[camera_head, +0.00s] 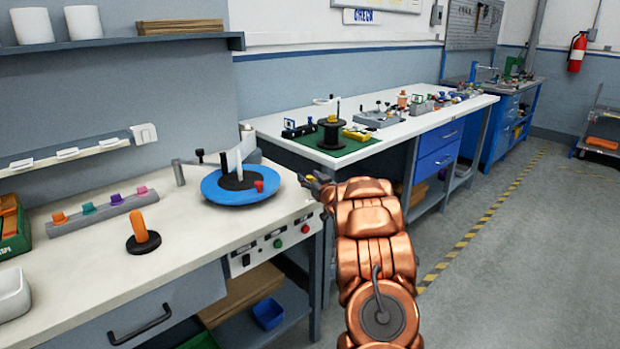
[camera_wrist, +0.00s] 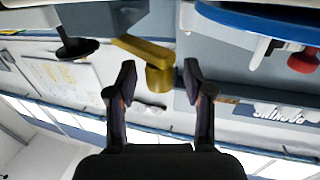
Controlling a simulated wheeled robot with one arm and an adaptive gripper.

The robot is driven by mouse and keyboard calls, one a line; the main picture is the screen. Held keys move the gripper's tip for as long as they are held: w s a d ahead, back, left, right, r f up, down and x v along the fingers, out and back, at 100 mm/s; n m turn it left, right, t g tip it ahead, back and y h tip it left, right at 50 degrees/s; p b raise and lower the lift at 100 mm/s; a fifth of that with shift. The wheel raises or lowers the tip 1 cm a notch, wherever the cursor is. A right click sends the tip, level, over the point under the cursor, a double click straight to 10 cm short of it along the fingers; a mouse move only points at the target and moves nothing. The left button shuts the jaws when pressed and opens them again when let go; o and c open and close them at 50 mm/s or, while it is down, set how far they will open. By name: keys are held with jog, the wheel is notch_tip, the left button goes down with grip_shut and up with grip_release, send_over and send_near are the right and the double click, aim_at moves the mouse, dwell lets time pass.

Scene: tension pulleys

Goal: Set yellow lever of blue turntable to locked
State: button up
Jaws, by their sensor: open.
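The blue turntable (camera_head: 222,192) lies on the near white workbench, with a black hub, a white upright plate and a red knob on it. Its blue rim (camera_wrist: 262,18) also shows at the top right of the wrist view. The yellow lever (camera_wrist: 158,78) has a round hub and an arm pointing up and left in the wrist view. My gripper (camera_head: 318,184) is at the bench's right end, right of the turntable. In the wrist view my open gripper (camera_wrist: 160,82) has its fingertips either side of the yellow hub; contact cannot be told.
A black knob lever (camera_wrist: 77,46) is left of the yellow lever in the wrist view. A control panel (camera_head: 270,245) is on the bench front. An orange lever on a black base (camera_head: 143,240) and a row of coloured clips (camera_head: 102,212) stand left of the turntable.

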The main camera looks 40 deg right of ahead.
grip_shut()
dwell(0.5)
